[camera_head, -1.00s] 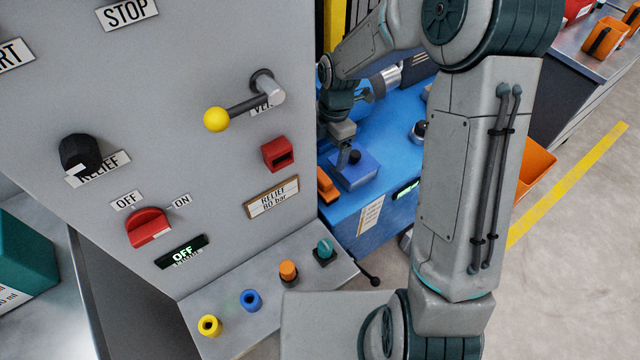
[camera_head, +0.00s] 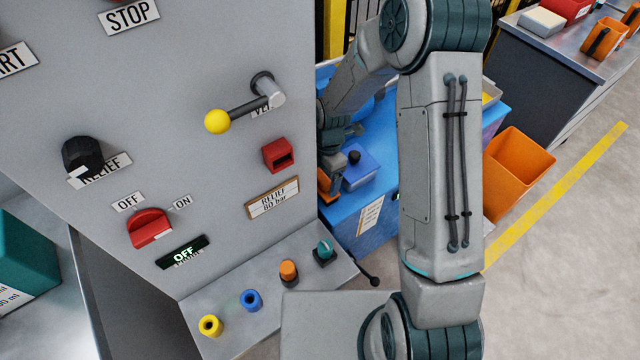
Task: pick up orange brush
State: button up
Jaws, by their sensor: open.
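An orange object (camera_head: 324,184), which may be the orange brush, lies on the blue bench (camera_head: 347,226) beside a blue box with a black knob. It is partly hidden by the grey cabinet edge and by my gripper. My gripper (camera_head: 333,173) is open and points down at this spot, its fingers small and partly hidden. I cannot tell whether the fingers are around the orange object or only above it.
The grey control cabinet (camera_head: 200,60) with a yellow-knobbed lever (camera_head: 217,121) stands close on the left. The blue box (camera_head: 362,172) is right of my gripper. An orange bin (camera_head: 520,155) stands on the right, before a grey bench (camera_head: 560,50).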

aim_at(324, 177)
jog(key=c, duration=1.1)
jog(key=shift+r, duration=0.1)
jog(key=shift+r, duration=0.35)
jog(key=r, duration=0.2)
jog(key=d+r, duration=0.1)
jog(key=r, duration=0.1)
jog(key=shift+s+d+r, duration=0.6)
jog(key=shift+d+r, duration=0.45)
jog(key=shift+d, duration=0.65)
jog(key=shift+s+d+r, duration=0.55)
jog(key=shift+d+r, duration=0.45)
jog(key=shift+d, duration=0.65)
jog(key=shift+s+d+r, duration=0.6)
jog(key=shift+d+r, duration=0.45)
jog(key=shift+d, duration=0.65)
jog(key=shift+o, duration=0.6)
